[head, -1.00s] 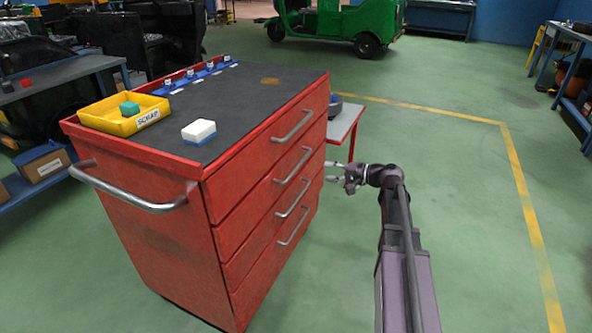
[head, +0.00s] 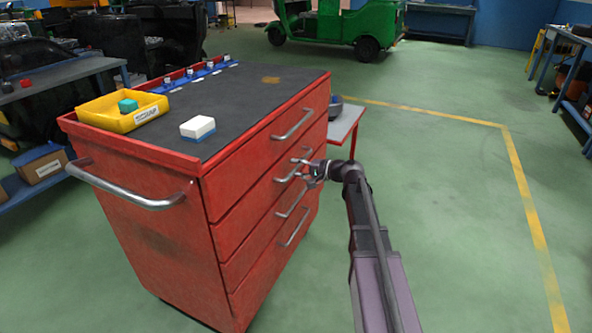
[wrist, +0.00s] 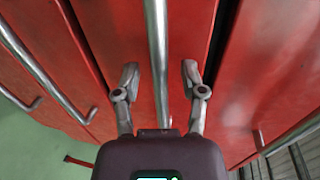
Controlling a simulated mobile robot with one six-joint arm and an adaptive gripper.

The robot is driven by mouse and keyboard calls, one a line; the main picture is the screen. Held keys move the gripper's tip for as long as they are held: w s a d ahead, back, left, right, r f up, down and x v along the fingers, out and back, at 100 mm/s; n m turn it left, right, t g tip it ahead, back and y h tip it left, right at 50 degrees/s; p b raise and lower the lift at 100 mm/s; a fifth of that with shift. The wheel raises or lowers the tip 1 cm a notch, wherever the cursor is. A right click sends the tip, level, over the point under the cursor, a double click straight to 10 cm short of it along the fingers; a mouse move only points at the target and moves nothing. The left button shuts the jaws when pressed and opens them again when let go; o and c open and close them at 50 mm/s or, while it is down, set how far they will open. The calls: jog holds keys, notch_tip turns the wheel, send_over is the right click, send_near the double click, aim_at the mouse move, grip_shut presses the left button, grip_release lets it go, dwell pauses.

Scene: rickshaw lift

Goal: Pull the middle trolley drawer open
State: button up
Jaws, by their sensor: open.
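The red trolley (head: 140,235) stands left of centre in the head view, with a stack of drawers on its right face, each with a metal bar handle. All drawer fronts look flush and shut. My gripper (head: 303,171) is at the handle of the second drawer from the top (head: 245,209). In the wrist view, that handle (wrist: 157,45) runs between the two open fingers of my gripper (wrist: 160,78), with a gap on each side. The neighbouring handles show to the left (wrist: 45,70) and right (wrist: 288,134). Part of the gripped-side handle is hidden by the fingers in the head view.
On the trolley top are a yellow bin (head: 118,118) with a teal block, a white-and-blue block (head: 198,128) and a blue rack. A small grey table (head: 346,122) stands behind the trolley. The green floor (head: 450,220) on the right is clear.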

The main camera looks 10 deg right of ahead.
jog(key=shift+w+a, duration=0.1)
jog(key=shift+a, duration=0.05)
grip_shut()
dwell(0.4)
